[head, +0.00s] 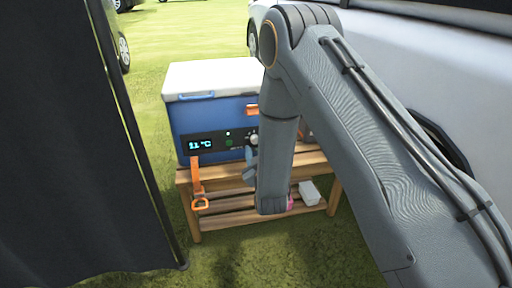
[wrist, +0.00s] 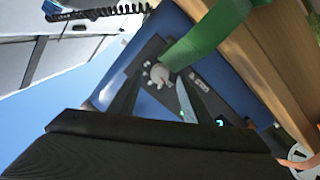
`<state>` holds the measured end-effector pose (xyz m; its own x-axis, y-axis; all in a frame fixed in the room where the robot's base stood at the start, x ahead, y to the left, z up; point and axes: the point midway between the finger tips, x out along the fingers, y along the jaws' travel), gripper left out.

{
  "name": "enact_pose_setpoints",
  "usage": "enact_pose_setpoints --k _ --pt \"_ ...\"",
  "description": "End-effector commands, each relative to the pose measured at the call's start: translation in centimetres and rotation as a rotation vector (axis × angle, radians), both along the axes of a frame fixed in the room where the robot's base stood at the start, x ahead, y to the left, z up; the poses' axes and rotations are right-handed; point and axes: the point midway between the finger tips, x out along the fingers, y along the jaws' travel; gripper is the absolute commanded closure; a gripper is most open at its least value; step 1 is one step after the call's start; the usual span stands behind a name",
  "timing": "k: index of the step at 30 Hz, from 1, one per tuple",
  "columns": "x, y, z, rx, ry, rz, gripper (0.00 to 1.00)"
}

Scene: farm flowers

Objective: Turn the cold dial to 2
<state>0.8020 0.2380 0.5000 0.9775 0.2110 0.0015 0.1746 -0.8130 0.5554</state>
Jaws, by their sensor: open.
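The blue cool box (head: 215,115) with a white lid stands on a wooden slatted bench (head: 215,203). Its dark front panel has a lit display (head: 200,145) reading 11 °C. The pale cold dial (head: 253,139) is partly hidden by my arm in the head view. In the wrist view the dial (wrist: 160,75) shows near the far end of the panel. My gripper (wrist: 156,90) is open, its two dark fingers either side of the dial in that view. I cannot tell whether they touch it. The dial's numbers are too small to read.
An orange strap (head: 197,180) hangs at the bench's left front. A white block (head: 309,193) lies on the lower shelf. A green object (wrist: 208,35) crosses beside the dial in the wrist view. Dark fabric (head: 60,150) stands left, a pale vehicle (head: 400,50) right.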

Motion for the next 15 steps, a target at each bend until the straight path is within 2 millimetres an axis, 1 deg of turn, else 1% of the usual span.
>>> enact_pose_setpoints --k 1,3,6,14,15 --pt "0.6 0.1 -0.1 0.0 -0.001 0.0 0.56" --pt "1.3 0.3 -0.1 0.0 -0.001 -0.001 0.56" --pt "1.8 0.3 -0.1 0.0 0.001 -0.001 0.56" --pt "1.9 0.4 0.0 0.0 0.002 0.0 0.56" --pt "1.9 0.4 0.0 0.0 0.002 0.0 0.58"
